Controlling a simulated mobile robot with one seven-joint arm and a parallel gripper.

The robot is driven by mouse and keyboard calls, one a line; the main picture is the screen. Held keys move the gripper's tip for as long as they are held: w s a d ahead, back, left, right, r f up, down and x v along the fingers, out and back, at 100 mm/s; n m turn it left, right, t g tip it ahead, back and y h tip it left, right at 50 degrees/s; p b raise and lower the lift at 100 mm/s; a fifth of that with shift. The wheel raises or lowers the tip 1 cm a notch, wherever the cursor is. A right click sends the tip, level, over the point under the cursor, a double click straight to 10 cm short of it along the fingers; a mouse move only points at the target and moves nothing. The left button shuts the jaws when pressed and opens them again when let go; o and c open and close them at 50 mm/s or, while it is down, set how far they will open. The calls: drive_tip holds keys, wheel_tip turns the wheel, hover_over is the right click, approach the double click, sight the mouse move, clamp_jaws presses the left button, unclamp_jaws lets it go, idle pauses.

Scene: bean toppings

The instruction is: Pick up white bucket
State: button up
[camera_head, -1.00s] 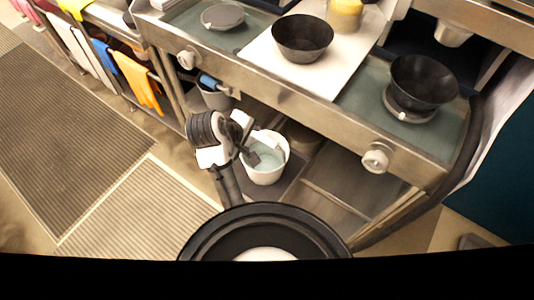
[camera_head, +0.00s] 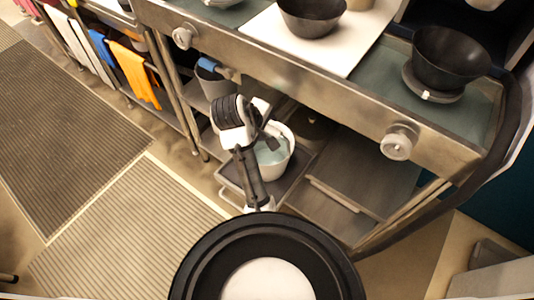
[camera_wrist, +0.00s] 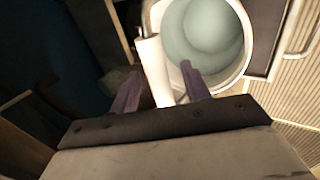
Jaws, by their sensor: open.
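The white bucket (camera_head: 278,173) stands on a low dark shelf under the metal counter, with pale blue-green inside. In the wrist view the bucket (camera_wrist: 247,52) is just beyond my fingers, its round opening to the upper right. My gripper (camera_wrist: 158,84) is open, with its two fingers apart. A white bar (camera_wrist: 155,68) beside the bucket rim shows between the fingers; it looks like the bucket's handle, but I cannot tell whether a finger touches it. In the head view my gripper (camera_head: 267,141) is at the bucket's left rim and hides part of it.
A grey bin (camera_head: 213,84) stands behind my arm. The counter edge (camera_head: 300,68) overhangs the shelf, with black bowls (camera_head: 312,16) and (camera_head: 448,58) above. Cloths (camera_head: 135,72) hang from a rack at left. The ribbed floor mats (camera_head: 130,240) are clear.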

drive_tip(key=shift+x, duration=1.4)
clamp_jaws()
drive_tip(key=shift+r+p, duration=0.1)
drive_tip(key=shift+p, duration=0.2)
